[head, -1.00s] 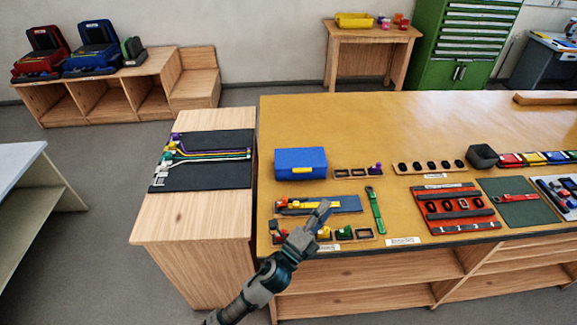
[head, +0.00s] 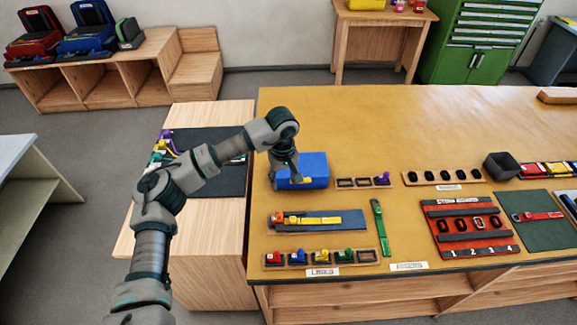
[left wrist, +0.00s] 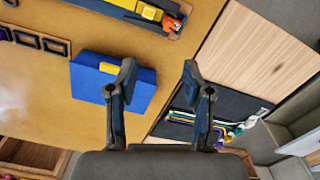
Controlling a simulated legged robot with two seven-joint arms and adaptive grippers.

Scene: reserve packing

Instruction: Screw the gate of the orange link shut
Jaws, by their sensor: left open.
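A small orange piece (head: 278,219) lies at the left end of a yellow strip on a blue mat (head: 345,225). It also shows at the top of the left wrist view (left wrist: 171,23). It may be the orange link, but it is too small for me to make out a gate. My left gripper (head: 287,180) hangs above the front part of the blue box (head: 316,166), behind the mat. In the left wrist view its two fingers (left wrist: 160,75) are apart with nothing between them, and the blue box (left wrist: 90,86) lies below. My right gripper is not in view.
A tray of small coloured pieces (head: 287,264) lies along the front edge. A green strap (head: 380,228) and a red numbered board (head: 463,245) lie to the right. A side table with a dark mat (head: 200,185) stands left.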

